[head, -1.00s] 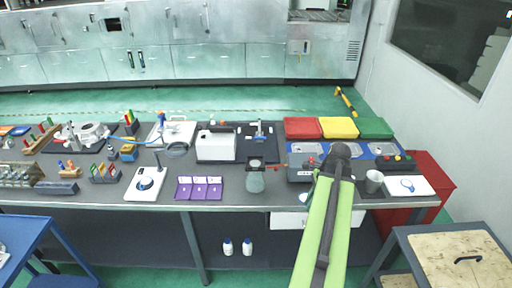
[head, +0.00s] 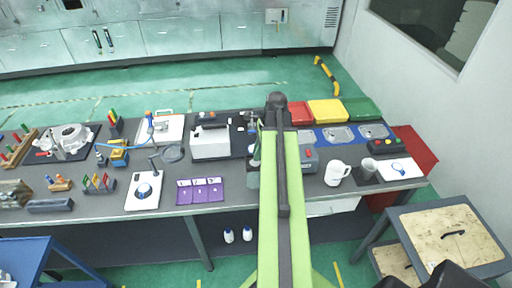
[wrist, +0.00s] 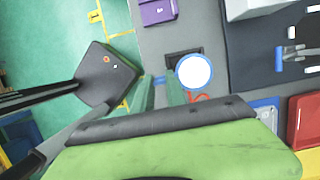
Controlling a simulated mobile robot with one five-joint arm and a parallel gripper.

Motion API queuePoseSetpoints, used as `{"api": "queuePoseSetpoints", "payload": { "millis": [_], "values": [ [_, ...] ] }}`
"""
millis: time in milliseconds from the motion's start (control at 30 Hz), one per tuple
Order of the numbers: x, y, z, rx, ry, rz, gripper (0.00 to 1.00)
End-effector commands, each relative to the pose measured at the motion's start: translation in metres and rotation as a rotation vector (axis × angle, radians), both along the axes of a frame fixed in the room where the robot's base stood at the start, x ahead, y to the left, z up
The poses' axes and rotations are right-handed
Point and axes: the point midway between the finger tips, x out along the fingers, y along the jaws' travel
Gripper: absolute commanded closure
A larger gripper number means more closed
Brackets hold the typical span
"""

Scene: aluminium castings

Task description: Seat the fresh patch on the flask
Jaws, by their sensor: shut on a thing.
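My gripper (wrist: 161,88) points at the bench, with its two fingers close together in the wrist view. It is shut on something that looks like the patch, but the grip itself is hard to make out. A round white disc with a blue rim (wrist: 194,72) shows beside the right fingertip. It may be the patch; I cannot tell whether it touches the flask. The grey-green flask (head: 253,180) stands near the bench's front edge in the head view, largely hidden by my arm.
A white mug (head: 336,173) stands right of my arm. Purple numbered cards (head: 200,191) lie left of the flask, with a white box (head: 210,143) behind. Red, yellow (head: 327,111) and green bins stand at the back right. A wooden-topped cart (head: 440,240) is at the lower right.

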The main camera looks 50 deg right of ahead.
Motion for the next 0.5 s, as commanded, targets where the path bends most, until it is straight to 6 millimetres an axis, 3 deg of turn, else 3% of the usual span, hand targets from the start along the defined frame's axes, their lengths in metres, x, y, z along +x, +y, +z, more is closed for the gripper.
{"api": "queuePoseSetpoints", "payload": {
  "millis": [267,500],
  "values": [
    [-0.001,-0.002,-0.006,0.0,0.0,-0.003,1.0],
    [-0.002,-0.002,-0.029,0.0,0.0,-0.003,1.0]
  ]
}}
